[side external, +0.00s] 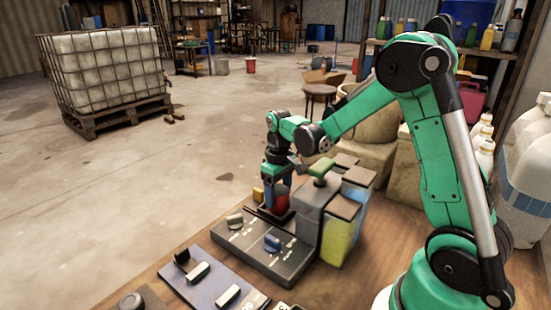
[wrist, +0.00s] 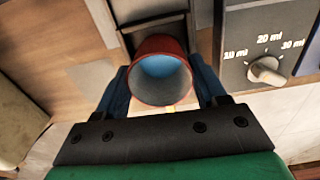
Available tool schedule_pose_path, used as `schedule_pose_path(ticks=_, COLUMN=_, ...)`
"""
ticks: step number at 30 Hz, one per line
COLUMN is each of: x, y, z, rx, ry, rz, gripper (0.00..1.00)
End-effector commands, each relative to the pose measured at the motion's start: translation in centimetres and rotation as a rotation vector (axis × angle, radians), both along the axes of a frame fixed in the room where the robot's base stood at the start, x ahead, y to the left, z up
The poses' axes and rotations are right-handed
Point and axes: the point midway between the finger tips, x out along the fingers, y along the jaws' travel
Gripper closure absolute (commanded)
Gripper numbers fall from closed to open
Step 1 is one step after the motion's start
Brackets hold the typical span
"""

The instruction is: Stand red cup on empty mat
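The red cup (wrist: 136,47) is between the two blue fingers of my gripper (wrist: 162,95) in the wrist view. The fingers appear closed against its sides. Its mouth faces the camera, and light blue shows inside. In the side external view, my gripper (side external: 276,198) points down at the dispenser's dark bay, with a little of the red cup (side external: 283,203) showing. I cannot tell whether the cup's base touches the surface below. I cannot clearly make out an empty mat.
A grey panel with dials (side external: 262,248) lies in front of the bay. Lidded tanks, one yellow (side external: 338,236), stand to the right. A dial marked in ml (wrist: 267,70) shows in the wrist view. A blue-grey panel (side external: 210,285) lies near the front.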

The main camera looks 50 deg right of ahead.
Motion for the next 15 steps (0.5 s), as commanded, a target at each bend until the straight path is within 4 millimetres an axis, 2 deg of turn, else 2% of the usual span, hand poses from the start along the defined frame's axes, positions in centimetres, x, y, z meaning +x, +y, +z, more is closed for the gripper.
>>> schedule_pose_path(ticks=1, x=0.0, y=0.0, z=0.0, rx=0.000, ry=0.000, rz=0.000, gripper=0.85)
schedule_pose_path(ticks=2, x=0.0, y=0.0, z=0.0, rx=0.000, ry=0.000, rz=0.000, gripper=0.94)
schedule_pose_path(ticks=3, x=0.0, y=0.0, z=0.0, rx=0.000, ry=0.000, rz=0.000, gripper=0.96)
schedule_pose_path(ticks=11, x=0.0, y=0.0, z=0.3, rx=0.000, ry=0.000, rz=0.000, gripper=0.96)
schedule_pose_path(ticks=15, x=0.0, y=0.0, z=1.3, rx=0.000, ry=0.000, rz=0.000, gripper=0.96)
